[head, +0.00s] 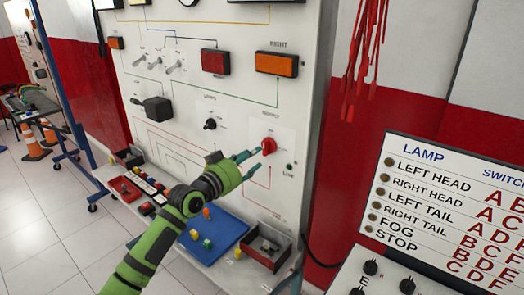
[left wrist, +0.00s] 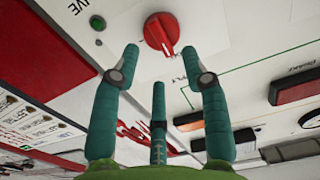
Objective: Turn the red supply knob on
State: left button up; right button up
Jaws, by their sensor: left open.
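The red supply knob (head: 268,146) is on the white upright panel, under the "SUPPLY" label, at the lower right of the panel. It also shows at the top of the left wrist view as a round red dial (left wrist: 160,33) with a raised grip bar. My left gripper (head: 249,163) is open and empty, just in front of the knob. In the left wrist view its teal fingers (left wrist: 160,65) are spread, with the knob beyond the gap between their tips. I see no clear contact with the knob. My right gripper is not seen.
A small green light (head: 290,166) sits right of the knob. A black rotary switch (head: 210,124) and toggle switches (head: 155,63) are further left. Below, the shelf holds a blue mat (head: 226,232) and a red-edged box (head: 262,250). Red leads (head: 366,50) hang at the right.

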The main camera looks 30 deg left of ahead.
aim_at(265, 149)
pick_arm(q)
jog(key=w, duration=0.3)
jog(key=w+p, duration=0.1)
jog(key=w, duration=0.1)
jog(key=shift+w+d, duration=0.2)
jog(key=shift+d, duration=0.05)
grip_shut()
